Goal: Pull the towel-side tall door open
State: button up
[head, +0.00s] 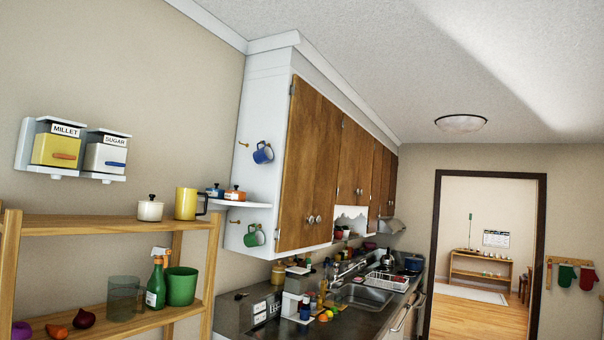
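My gripper is not in the head view. A white wall cabinet (262,130) with brown wooden doors hangs above the counter. Further doors (354,165) continue along the cabinet toward the back and also look shut. I see no clear towel, so I cannot tell which door is the towel-side one.
A wooden shelf (95,225) with pots and a mug (187,203) stands at the near left. The counter (347,325) holds a sink (364,297), dish rack (387,282) and several bottles. Mugs (263,153) hang on the cabinet's side. A doorway (438,225) opens at right, beside hanging mitts (566,276).

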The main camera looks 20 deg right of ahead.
aim_at(296, 218)
jog(key=i+l+z, duration=0.6)
jog(key=i, duration=0.3)
jog(key=i+l+z, duration=0.3)
jog(key=i, duration=0.2)
jog(key=i+j+z, duration=0.1)
jog(key=i+z, duration=0.2)
jog(key=i, duration=0.2)
jog(key=i+u, duration=0.15)
jog(key=i, duration=0.4)
jog(key=i+l+u, duration=0.15)
jog(key=i, duration=0.35)
jog(key=i+l+u, duration=0.15)
jog(key=i, duration=0.4)
jog(key=i+l+u, duration=0.25)
jog(key=i+u, duration=0.15)
jog(key=i+l+u, duration=0.4)
jog(key=k+j, duration=0.05)
